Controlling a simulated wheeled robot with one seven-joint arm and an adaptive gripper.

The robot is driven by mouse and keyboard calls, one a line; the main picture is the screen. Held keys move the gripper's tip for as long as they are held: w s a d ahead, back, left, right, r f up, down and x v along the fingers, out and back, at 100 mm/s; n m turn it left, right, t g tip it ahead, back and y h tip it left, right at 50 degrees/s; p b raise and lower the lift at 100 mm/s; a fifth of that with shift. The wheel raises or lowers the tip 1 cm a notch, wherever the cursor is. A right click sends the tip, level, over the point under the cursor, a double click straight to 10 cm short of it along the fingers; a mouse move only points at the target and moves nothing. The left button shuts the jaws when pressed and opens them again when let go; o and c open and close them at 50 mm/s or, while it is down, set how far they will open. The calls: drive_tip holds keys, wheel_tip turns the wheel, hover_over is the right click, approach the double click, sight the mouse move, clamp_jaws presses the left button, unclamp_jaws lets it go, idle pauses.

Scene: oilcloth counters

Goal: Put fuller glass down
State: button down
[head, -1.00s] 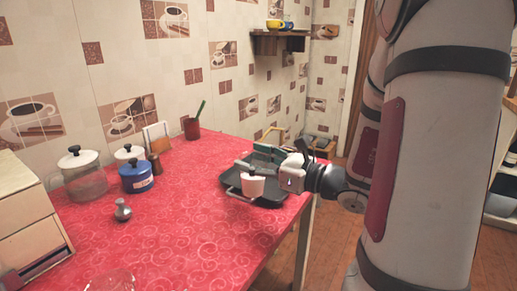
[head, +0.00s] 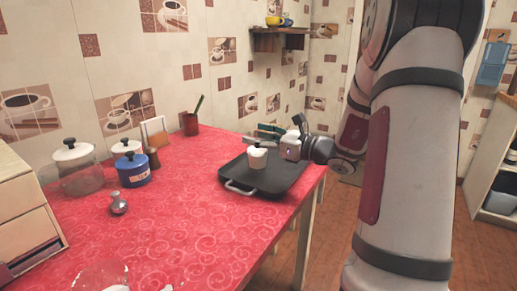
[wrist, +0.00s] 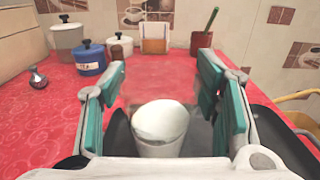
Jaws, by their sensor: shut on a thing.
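A whitish glass (head: 257,159) is in my gripper (head: 268,140), over the black tray (head: 241,187) at the right end of the red counter. It looks upright. In the wrist view the glass (wrist: 160,128) shows a pale, whitish top and sits between the teal-padded fingers of my gripper (wrist: 163,105), which are shut on it. I cannot tell whether its base touches the tray. How full it is cannot be read clearly.
A clear jar (head: 78,176), a blue pot (head: 134,172), a small grey vase (head: 118,203) and a red cup (head: 191,125) stand on the counter (head: 195,215) to the left. A clear glass thing (head: 100,277) is at the near edge. The counter's middle is clear.

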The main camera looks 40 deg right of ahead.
sight(267, 149)
drive_tip(key=shift+f+b, duration=0.55)
drive_tip(key=shift+f, duration=0.9)
drive_tip(key=shift+f, duration=0.15)
drive_tip(key=c, duration=0.6)
unclamp_jaws()
drive_tip(key=shift+o, duration=0.2)
